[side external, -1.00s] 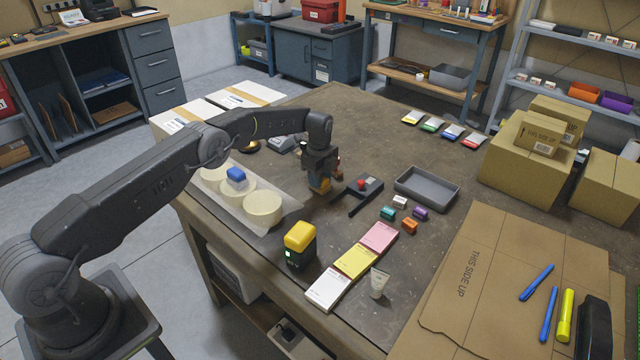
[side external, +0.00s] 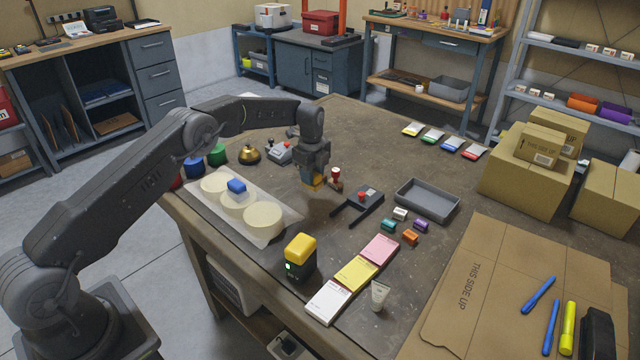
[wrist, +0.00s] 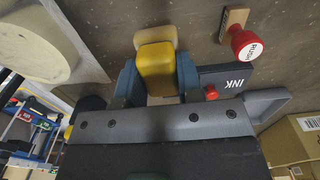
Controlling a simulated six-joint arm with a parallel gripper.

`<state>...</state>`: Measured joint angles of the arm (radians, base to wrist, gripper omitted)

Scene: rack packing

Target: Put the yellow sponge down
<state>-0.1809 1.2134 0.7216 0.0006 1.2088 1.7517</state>
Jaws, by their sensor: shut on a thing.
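My gripper (side external: 313,177) is shut on the yellow sponge (side external: 313,184) over the middle of the brown workbench. In the wrist view the sponge (wrist: 157,70) sits between the two blue fingertips of my gripper (wrist: 157,80). A paler tan part (wrist: 155,37) shows at its far end. I cannot tell whether the sponge touches the bench.
A red-knobbed stamp (side external: 336,178) stands just right of the sponge, with a black ink pad holder (side external: 365,198) beyond it. A grey tray (side external: 427,200) stands right. Bare bench lies in front of the gripper.

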